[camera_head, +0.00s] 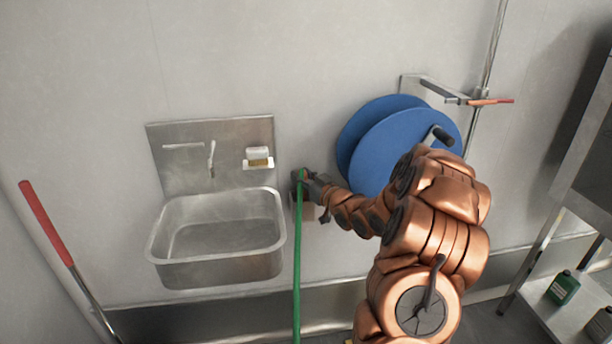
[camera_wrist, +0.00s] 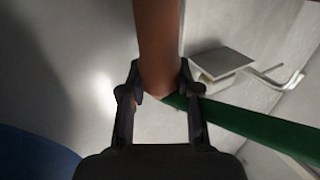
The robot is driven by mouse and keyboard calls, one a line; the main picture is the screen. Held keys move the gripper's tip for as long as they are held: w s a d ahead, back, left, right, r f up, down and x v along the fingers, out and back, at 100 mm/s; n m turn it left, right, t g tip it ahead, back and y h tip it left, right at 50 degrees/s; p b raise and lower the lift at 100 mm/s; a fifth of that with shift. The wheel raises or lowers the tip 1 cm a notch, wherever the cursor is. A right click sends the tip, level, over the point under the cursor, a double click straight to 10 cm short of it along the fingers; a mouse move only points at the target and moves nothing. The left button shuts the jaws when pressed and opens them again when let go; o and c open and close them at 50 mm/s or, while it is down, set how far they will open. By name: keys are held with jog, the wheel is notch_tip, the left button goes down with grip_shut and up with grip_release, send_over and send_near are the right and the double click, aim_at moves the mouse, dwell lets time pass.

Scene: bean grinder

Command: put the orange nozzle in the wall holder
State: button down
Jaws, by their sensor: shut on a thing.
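My gripper (camera_head: 308,181) is at the wall just right of the sink. In the wrist view, my gripper (camera_wrist: 160,88) has its two dark fingers closed around the orange nozzle (camera_wrist: 158,40). The nozzle extends to the top edge of that view; in the head view it is mostly hidden. The green hose (camera_head: 297,260) hangs down from my gripper, and it runs to the lower right in the wrist view (camera_wrist: 255,122). A small pale box (camera_head: 302,208) shows on the wall below my gripper, partly hidden; I cannot tell if it is the wall holder.
The metal sink (camera_head: 160,243) is to the left, with a soap unit (camera_head: 258,159) above it. The blue hose reel (camera_head: 395,145) is right of my gripper. A red-handled tool (camera_head: 46,222) stands at far left. A metal shelf (camera_head: 560,318) is at lower right.

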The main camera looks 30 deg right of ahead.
jog(key=shift+f, duration=0.25)
jog(key=c, duration=0.8)
grip_release()
jog(key=shift+r, duration=0.15)
jog(key=shift+s+d, duration=0.15)
jog(key=shift+s, duration=0.35)
jog(key=s, duration=0.3)
jog(key=s+b, duration=0.1)
jog(key=s, duration=0.3)
jog(key=s+b, duration=0.1)
jog(key=s, duration=0.3)
jog(key=shift+d, duration=0.3)
